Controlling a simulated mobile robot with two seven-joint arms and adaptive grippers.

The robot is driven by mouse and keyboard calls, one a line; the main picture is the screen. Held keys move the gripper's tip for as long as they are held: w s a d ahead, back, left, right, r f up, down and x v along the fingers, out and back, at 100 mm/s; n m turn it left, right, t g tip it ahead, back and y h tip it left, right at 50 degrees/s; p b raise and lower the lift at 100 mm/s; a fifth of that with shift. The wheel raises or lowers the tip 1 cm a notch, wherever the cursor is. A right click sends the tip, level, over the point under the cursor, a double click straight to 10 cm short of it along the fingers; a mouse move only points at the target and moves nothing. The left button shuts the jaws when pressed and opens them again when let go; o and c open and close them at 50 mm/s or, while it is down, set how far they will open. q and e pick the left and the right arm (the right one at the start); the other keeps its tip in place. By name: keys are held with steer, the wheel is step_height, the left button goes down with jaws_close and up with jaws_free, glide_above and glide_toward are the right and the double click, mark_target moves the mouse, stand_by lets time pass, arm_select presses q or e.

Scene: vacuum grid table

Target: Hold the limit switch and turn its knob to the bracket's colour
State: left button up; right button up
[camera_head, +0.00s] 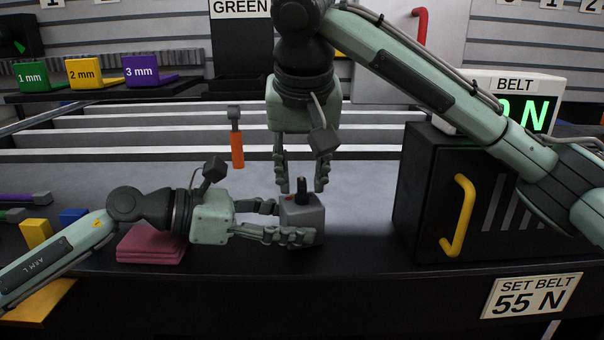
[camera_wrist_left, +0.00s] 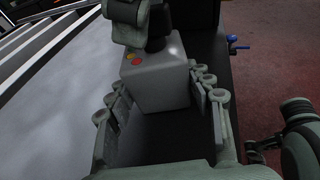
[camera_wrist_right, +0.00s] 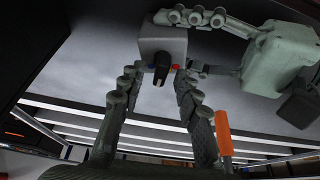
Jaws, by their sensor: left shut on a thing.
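The limit switch (camera_head: 301,220) is a grey box with a black knob (camera_head: 301,187) on top, standing on the grid table. My left gripper (camera_head: 288,222) is shut on its sides; the box also shows between the fingers in the left wrist view (camera_wrist_left: 160,82). My right gripper (camera_head: 301,190) points down over the switch, open, with a finger on each side of the knob. The right wrist view shows the knob (camera_wrist_right: 161,68) between the fingertips, with gaps, and blue and red marks beside it. The left wrist view shows yellow and red dots. I cannot tell which thing is the bracket.
An orange-handled tool (camera_head: 237,150) stands behind my left gripper. Pink pads (camera_head: 150,245) lie under my left arm. A black box (camera_head: 425,200) with a yellow handle stands at right. Green, yellow and purple holders (camera_head: 88,72) sit at back left, beside a GREEN sign (camera_head: 240,8).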

arm_select(q)
steer(key=shift+f, duration=0.1)
arm_select(e)
steer(key=shift+r, duration=0.1)
steer(key=v, duration=1.2)
arm_select(q)
steer(key=o, duration=0.9)
steer(key=shift+o, duration=0.2)
